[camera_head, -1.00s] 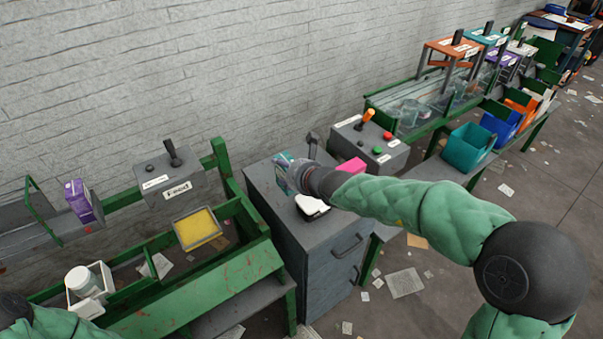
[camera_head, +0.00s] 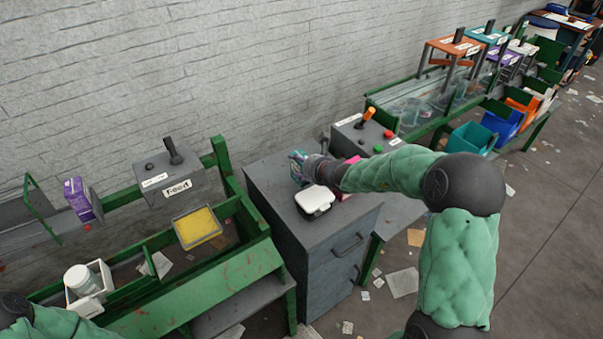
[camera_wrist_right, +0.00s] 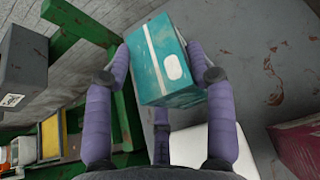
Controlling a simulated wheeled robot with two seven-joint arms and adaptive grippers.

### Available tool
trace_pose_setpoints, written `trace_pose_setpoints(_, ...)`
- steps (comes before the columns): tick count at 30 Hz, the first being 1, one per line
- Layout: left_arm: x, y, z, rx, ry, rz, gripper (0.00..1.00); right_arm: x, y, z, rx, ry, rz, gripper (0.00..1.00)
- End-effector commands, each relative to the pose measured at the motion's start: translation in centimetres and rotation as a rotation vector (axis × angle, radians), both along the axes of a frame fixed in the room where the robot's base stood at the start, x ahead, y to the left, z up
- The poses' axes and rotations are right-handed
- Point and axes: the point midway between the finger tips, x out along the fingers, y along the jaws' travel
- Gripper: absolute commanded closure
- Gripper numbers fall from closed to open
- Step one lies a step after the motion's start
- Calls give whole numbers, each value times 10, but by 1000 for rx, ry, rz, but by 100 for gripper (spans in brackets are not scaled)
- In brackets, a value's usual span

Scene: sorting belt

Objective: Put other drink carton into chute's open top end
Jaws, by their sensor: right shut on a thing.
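A teal drink carton (camera_wrist_right: 160,62) with a white patch sits between the fingers of my right gripper (camera_wrist_right: 158,66), which is shut on it. In the head view the carton (camera_head: 296,163) shows small at the gripper's tip, over the grey cabinet's far left part; I cannot tell whether it touches the top. A purple carton (camera_head: 78,195) stands at the right end of a sloping grey channel (camera_head: 30,228) with a green hoop, at the far left. This channel may be the chute; its label is not visible. My left gripper is not in view; only part of my left arm shows.
The grey cabinet (camera_head: 335,250) bears a white box (camera_head: 315,201) beside my right forearm and a pink box, mostly covered. A grey Feed control box (camera_head: 170,180), green trough (camera_head: 215,285) and yellow-filled tray (camera_head: 198,227) lie between cabinet and purple carton. Bins stand right.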

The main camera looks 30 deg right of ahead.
Motion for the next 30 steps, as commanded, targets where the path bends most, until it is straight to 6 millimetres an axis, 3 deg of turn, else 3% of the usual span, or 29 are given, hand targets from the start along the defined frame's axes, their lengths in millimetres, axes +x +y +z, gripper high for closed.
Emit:
trace_pose_setpoints(4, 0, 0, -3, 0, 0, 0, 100, 4, -5, -9, 1, 0, 0, 57)
trace_pose_setpoints(10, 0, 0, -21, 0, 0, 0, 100, 3, -4, -37, 2, 1, -1, 57)
trace_pose_setpoints(23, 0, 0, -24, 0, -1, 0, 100, 3, -4, -40, 1, -1, 0, 57)
trace_pose_setpoints(24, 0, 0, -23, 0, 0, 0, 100, 3, -4, -40, 1, 0, 0, 39)
trace_pose_setpoints(25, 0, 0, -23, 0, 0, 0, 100, 3, -4, -40, 1, 0, 0, 35)
trace_pose_setpoints(30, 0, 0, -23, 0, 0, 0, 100, 3, -4, -39, 1, 0, 0, 35)
